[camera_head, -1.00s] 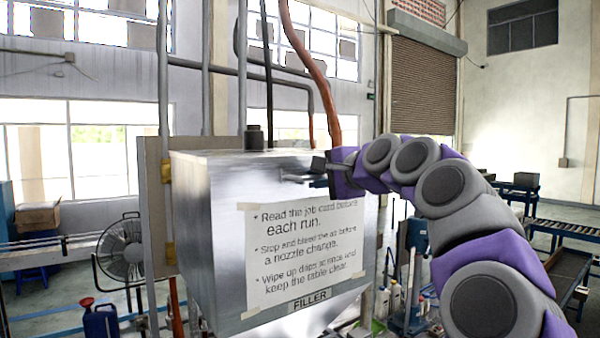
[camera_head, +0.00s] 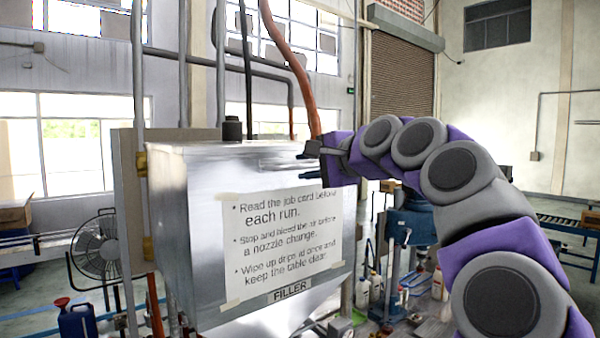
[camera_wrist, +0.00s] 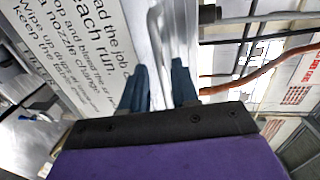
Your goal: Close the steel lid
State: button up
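The steel filler box (camera_head: 180,215) hangs left of centre in the head view, with a sign and a FILLER label on its front. Its top (camera_head: 225,148) is seen almost edge-on and looks flat. I cannot make out a separate lid edge there. My gripper (camera_head: 308,164) is at the upper right of the front face, just below the top edge. Its two dark fingers are apart. In the wrist view, the fingers (camera_wrist: 158,88) are also apart, with bright steel showing between them. Nothing is clearly held, and I cannot tell whether they touch the steel.
A black cap (camera_head: 232,128) stands on the box top. An orange hose (camera_head: 290,60) and grey pipes rise behind it. A fan (camera_head: 97,248) and a blue can (camera_head: 77,320) are at the lower left. Bottles and a blue machine (camera_head: 410,240) stand right of the box.

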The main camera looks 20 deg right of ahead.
jog(key=shift+d+f+b+v, duration=0.2)
jog(key=shift+d+b+v, duration=0.55)
jog(key=shift+v, duration=5.95)
jog(key=s+a+f+n+g+b, duration=0.1)
jog(key=a+f+n+g+b, duration=0.2)
jog(key=a+f, duration=0.55)
jog(key=s+a+f+n+g+b, duration=0.2)
jog(key=a+f+n+b, duration=0.15)
jog(key=f, duration=0.95)
jog(key=s+a+f+n+g+b, duration=0.1)
jog(key=a+f+n+g+b, duration=0.15)
jog(key=a+f, duration=0.6)
jog(key=s+d+f+n+g+h+b, duration=0.1)
jog(key=s+f+g+b, duration=0.2)
jog(key=s+f, duration=0.5)
jog(key=s+d+f+n+g+h+b, duration=0.2)
jog(key=s+f, duration=0.6)
jog(key=f, duration=1.2)
jog(key=s+d+f+n+g+h+b, duration=0.1)
jog(key=s+f+g+b, duration=0.3)
jog(key=f, duration=1.1)
jog(key=s+d+n+b, duration=0.1)
jog(key=s+b, duration=0.1)
jog(key=s, duration=0.2)
jog(key=shift+s+d+h, duration=0.2)
jog(key=shift+s+h, duration=0.2)
